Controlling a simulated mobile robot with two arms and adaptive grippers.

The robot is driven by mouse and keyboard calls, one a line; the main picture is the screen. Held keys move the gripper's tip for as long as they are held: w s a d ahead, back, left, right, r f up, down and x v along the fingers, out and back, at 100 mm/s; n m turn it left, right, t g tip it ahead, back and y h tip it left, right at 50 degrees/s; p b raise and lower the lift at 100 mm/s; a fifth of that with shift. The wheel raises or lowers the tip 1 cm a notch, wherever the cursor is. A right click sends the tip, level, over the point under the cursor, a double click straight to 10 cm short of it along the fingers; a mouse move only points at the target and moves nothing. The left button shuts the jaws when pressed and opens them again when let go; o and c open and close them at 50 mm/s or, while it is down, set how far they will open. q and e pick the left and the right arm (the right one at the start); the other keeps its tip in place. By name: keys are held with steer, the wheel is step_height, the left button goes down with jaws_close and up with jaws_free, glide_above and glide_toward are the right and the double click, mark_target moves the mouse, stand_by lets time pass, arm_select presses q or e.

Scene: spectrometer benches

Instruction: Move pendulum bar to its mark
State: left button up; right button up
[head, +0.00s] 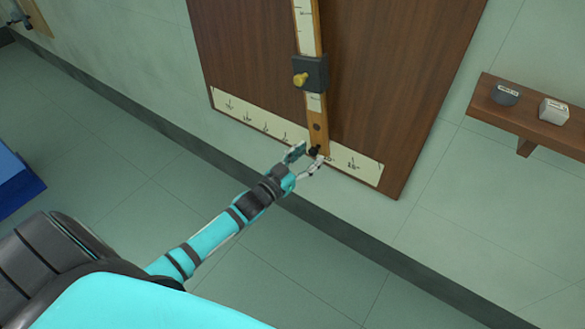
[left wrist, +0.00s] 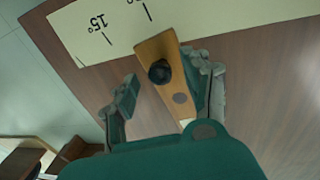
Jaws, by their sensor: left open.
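The pendulum bar (head: 318,138) is a narrow wooden strip with a pale scale, hanging in front of a brown board (head: 385,60). A dark block (head: 310,73) with a yellow knob sits on it. A black knob (left wrist: 160,71) is on the bar's lower end (left wrist: 171,88). A cream angle strip (head: 255,117) runs along the board's bottom; a 15° mark shows left of the bar in the left wrist view. My left gripper (head: 312,153) is open, with its fingers either side of the lower end. The right finger is close to the bar; contact is unclear. The left finger stands apart.
A small wooden shelf (head: 524,123) at the right holds a dark round item (head: 505,94) and a pale block (head: 553,111). A blue object (head: 18,185) stands at the left edge. The floor below the board is clear.

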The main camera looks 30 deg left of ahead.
arm_select(q)
steer(key=v, duration=0.9)
steer(key=shift+s, duration=0.4)
